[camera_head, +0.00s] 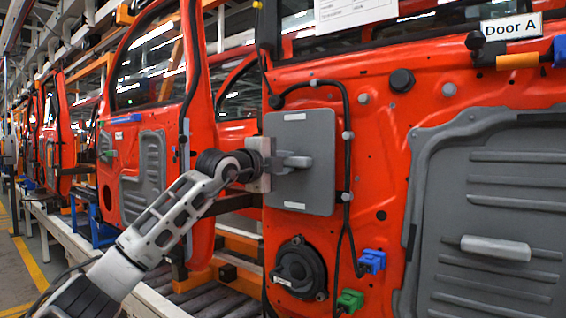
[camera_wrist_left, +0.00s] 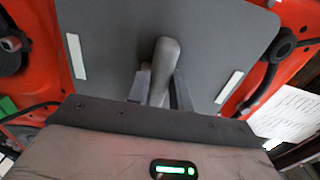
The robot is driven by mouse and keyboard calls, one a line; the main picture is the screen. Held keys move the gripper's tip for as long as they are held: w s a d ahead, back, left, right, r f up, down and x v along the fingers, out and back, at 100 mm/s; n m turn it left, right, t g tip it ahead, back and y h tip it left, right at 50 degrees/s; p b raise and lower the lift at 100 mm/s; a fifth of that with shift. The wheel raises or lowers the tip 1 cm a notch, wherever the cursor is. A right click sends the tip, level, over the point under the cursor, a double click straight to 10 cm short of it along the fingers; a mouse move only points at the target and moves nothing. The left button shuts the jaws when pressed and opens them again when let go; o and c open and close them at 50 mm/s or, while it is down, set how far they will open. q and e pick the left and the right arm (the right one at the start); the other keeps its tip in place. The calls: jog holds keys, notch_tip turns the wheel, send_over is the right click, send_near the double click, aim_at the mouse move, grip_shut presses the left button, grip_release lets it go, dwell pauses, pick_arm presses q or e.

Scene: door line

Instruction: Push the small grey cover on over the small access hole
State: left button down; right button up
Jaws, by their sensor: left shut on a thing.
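The small grey cover (camera_head: 318,136) is a flat rounded plate with a handle and two pale strips, upright against the left part of the red door (camera_head: 376,150). It also fills the upper middle of the left wrist view (camera_wrist_left: 118,50). My left gripper (camera_head: 280,163) is shut on the cover's handle; in the left wrist view its fingers (camera_wrist_left: 158,92) are on both sides of the handle (camera_wrist_left: 164,62). The access hole is not visible; the cover may hide it. I cannot tell whether the cover is fully seated. My right gripper is not in view.
A large grey panel (camera_head: 500,210) with a handle is on the door's right. A black cable (camera_head: 348,150) runs beside the cover. A round black speaker (camera_head: 298,270), a blue connector (camera_head: 372,261) and a green connector (camera_head: 350,300) are below. A Door A sign (camera_head: 511,26) is above.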

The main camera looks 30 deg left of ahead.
pick_arm(q)
jog(key=shift+w+p, duration=0.3)
jog(key=shift+w, duration=0.2)
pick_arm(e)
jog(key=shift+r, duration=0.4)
pick_arm(q)
jog(key=c, duration=1.2)
grip_release()
jog(key=shift+s+f, duration=0.15)
jog(key=shift+s, duration=0.1)
jog(key=s+b, duration=0.4)
jog(key=s, duration=0.6)
jog(key=s+a+b, duration=0.1)
jog(key=s+b, duration=0.4)
jog(key=s, duration=0.5)
jog(key=s+a+b, duration=0.1)
jog(key=s+b, duration=0.3)
jog(key=s, duration=0.6)
jog(key=shift+s+a, duration=0.2)
jog(key=shift+s, duration=0.05)
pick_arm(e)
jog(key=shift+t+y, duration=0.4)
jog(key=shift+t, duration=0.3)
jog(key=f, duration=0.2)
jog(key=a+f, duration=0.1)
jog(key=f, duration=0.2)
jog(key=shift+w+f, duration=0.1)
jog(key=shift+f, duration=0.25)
